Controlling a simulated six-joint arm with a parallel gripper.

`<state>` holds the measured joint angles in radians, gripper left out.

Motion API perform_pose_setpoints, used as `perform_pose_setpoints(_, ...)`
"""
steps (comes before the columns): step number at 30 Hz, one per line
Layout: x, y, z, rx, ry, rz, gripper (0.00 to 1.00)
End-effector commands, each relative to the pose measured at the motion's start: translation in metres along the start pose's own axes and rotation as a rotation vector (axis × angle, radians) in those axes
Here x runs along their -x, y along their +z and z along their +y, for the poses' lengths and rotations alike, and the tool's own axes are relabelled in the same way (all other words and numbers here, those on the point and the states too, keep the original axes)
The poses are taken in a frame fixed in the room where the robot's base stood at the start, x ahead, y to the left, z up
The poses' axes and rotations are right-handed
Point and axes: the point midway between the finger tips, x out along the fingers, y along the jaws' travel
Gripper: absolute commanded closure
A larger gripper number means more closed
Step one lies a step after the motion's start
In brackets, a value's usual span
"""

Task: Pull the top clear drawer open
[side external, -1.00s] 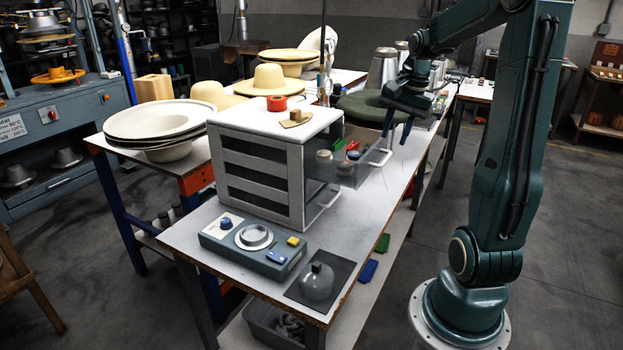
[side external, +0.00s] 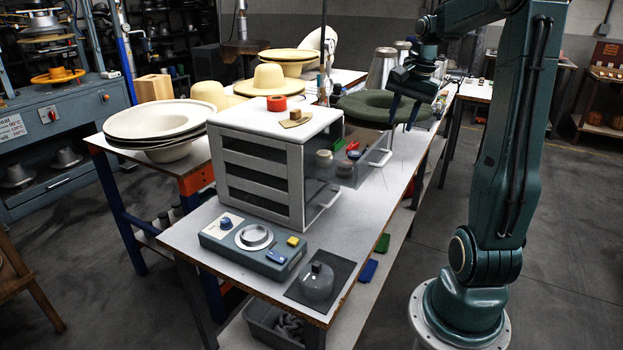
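A white drawer cabinet (side external: 250,168) stands on the workbench with several dark slots in its left side. The top clear drawer (side external: 350,172) is out of the cabinet's right side, with its handle (side external: 380,158) at the outer end. A pale spool (side external: 324,158), a red piece (side external: 352,146) and a green piece (side external: 354,154) show in it. A lower handle (side external: 328,200) sits close to the cabinet. My gripper (side external: 398,128) is above and beyond the drawer handle. Its two fingers are spread, apart from the handle, with nothing visible between them.
A dark green hat (side external: 362,105) lies behind the drawer, near my gripper. A control box (side external: 252,243) and a grey flask (side external: 317,281) are at the bench's near end. Red tape (side external: 276,103) lies on the cabinet.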

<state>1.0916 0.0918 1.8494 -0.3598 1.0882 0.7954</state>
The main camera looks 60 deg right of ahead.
Motion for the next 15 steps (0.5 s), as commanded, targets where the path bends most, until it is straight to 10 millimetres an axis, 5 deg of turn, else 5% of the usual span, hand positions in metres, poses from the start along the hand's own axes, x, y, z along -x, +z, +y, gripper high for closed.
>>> perform_pose_setpoints(15, -0.074, 0.001, 0.000, 0.001, 0.003, -0.005, 0.68)
